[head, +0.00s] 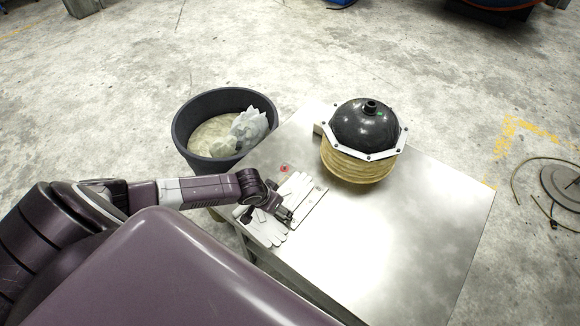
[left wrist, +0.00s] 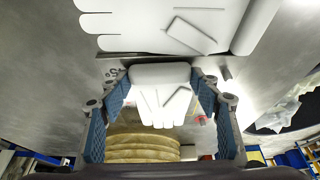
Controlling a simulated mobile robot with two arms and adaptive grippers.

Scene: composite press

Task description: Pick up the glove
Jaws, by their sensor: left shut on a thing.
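Two white gloves lie at the left edge of the metal table. My left gripper (head: 283,213) is low over them. In the left wrist view its blue-padded fingers (left wrist: 160,84) are on both sides of one white glove (left wrist: 160,100) and shut on its cuff end. The fingers of that glove (head: 297,185) point away from the gripper in the head view. The second glove (head: 266,232) lies nearer my body, and shows large at the top of the left wrist view (left wrist: 130,28). My arm hides part of the gloves. My right gripper is not in view.
A black dome on a tan ribbed base (head: 358,165) with a white flange stands on the table (head: 420,230). A dark bin (head: 183,128) with crumpled pale material stands at the table's left. A flat pale plate (head: 310,208) lies beside the gloves. The table's right half is clear.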

